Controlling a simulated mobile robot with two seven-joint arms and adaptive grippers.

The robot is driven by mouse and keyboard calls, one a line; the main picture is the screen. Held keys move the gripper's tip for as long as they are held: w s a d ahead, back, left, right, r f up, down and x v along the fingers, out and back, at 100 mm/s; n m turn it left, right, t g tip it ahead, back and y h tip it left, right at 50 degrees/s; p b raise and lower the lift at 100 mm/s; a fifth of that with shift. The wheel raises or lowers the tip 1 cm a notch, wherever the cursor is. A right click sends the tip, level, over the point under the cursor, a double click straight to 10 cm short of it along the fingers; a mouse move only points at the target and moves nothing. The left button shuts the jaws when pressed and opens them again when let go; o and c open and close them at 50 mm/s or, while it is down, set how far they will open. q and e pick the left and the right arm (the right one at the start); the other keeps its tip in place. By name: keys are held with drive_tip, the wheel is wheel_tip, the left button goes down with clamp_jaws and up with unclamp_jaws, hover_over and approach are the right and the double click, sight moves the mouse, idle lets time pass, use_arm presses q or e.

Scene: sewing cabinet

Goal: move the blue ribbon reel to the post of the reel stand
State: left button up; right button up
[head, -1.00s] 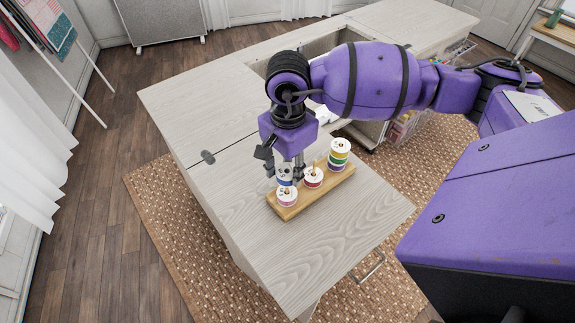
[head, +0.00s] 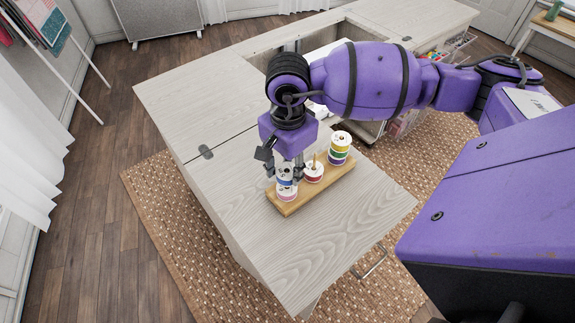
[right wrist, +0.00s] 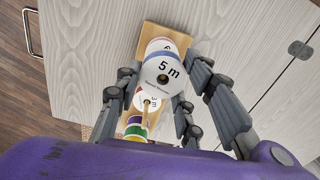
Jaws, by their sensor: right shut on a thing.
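The blue ribbon reel (head: 285,182), with a white "5 m" top face, is between the fingers of my right gripper (head: 287,176), which is shut on it. The reel stand (head: 325,187) is a wooden bar with reels on its posts. The held reel is right above the pink reel (head: 287,196) at the stand's near-left end. That end's post is hidden. In the right wrist view the blue reel's top face (right wrist: 163,72) covers most of the reel beneath, and its centre hole looks dark. I cannot tell whether the post is in the hole. My left gripper is out of view.
A red reel (head: 313,173) sits on the middle post, whose tip stands up. A stack of yellow, green and purple reels (head: 339,149) stands at the far end. The pale cabinet top (head: 335,224) is clear around the stand; an open recess lies behind.

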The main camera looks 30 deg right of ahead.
drive_tip(key=o, duration=1.1)
drive_tip(key=shift+r, duration=0.15)
wheel_tip(320, 180, up, 12)
drive_tip(key=shift+f, duration=0.1)
